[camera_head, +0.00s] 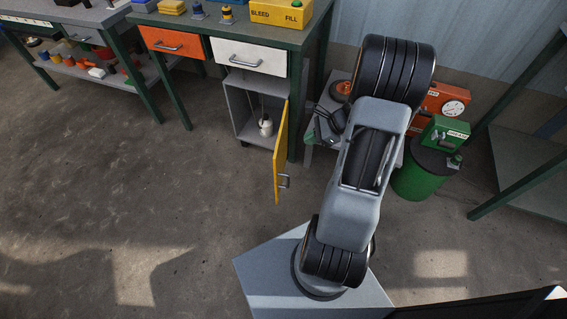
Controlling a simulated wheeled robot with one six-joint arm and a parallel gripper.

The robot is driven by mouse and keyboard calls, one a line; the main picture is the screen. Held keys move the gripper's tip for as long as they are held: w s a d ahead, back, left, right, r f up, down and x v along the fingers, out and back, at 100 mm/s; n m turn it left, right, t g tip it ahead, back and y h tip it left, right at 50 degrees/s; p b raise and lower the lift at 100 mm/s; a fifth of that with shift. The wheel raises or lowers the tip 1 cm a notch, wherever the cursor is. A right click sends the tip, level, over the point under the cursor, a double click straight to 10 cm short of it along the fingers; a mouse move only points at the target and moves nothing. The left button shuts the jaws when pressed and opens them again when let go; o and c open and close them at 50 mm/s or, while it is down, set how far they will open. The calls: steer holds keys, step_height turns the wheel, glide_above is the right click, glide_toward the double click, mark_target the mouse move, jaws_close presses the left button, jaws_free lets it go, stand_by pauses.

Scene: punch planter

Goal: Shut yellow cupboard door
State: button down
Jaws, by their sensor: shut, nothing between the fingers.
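The yellow cupboard door (281,153) is open. It hangs from the right side of a grey cupboard (240,105) under the bench and stands swung out toward the front. Its metal handle (284,181) is on the right-hand face, near the free edge. The cupboard's inside shows, with a small whitish container (266,126) in it. My arm rises to the right of the door, apart from it.
A white drawer (250,57) and an orange drawer (175,42) are shut above. Right of the door, a low grey stand (310,151) holds dark items I cannot identify. A green drum (418,182) stands farther right. The floor left of the door is clear.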

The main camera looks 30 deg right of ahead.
step_height(320, 180, down, 5)
steer(key=d+m+t+b, duration=0.1)
steer(key=d+m, duration=0.1)
steer(key=m, duration=0.1)
steer(key=w+a+f+b, duration=0.4)
steer(key=w+a+f, duration=0.2)
steer(key=a, duration=0.2)
steer(key=shift+w+a, duration=0.25)
steer(key=shift+a, duration=0.1)
steer(key=shift+f, duration=0.1)
